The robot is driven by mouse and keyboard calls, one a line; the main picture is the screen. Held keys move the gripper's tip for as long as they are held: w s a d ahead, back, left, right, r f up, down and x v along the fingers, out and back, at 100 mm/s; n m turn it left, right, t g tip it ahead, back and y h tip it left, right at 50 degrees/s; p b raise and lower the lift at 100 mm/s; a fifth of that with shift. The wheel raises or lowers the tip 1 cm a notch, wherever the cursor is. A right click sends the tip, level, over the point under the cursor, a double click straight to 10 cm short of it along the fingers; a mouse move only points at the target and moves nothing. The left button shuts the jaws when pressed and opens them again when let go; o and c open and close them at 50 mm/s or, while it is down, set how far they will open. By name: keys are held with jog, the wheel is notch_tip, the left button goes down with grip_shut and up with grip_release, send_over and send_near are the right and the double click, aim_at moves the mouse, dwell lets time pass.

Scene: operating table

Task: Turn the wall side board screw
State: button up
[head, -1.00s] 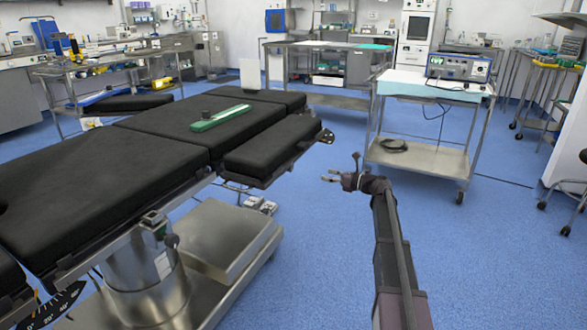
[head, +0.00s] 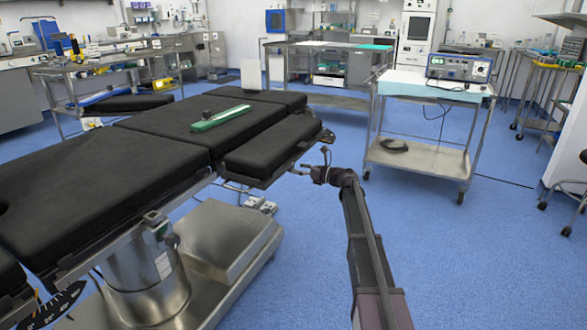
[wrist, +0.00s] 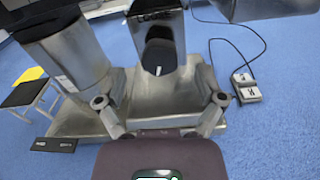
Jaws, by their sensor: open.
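The black padded side board (head: 268,146) sticks out along the right side of the operating table (head: 150,150) in the head view. A small dark knob (head: 327,136), which looks like its screw, sits at the board's right end. My gripper (head: 298,170) is open and empty, just below and beside that end, apart from the knob. In the wrist view my two open fingers (wrist: 160,78) frame a dark rounded piece (wrist: 160,50) on a metal block. I cannot tell whether that piece is the screw.
The table's metal column (wrist: 65,50) and base are close in the wrist view, with a foot pedal (wrist: 246,88) on the blue floor at right. A green-topped strip (head: 220,118) lies on the table. A trolley (head: 430,160) stands right; floor between is free.

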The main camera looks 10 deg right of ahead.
jog(key=shift+x, duration=1.2)
jog(key=c, duration=1.2)
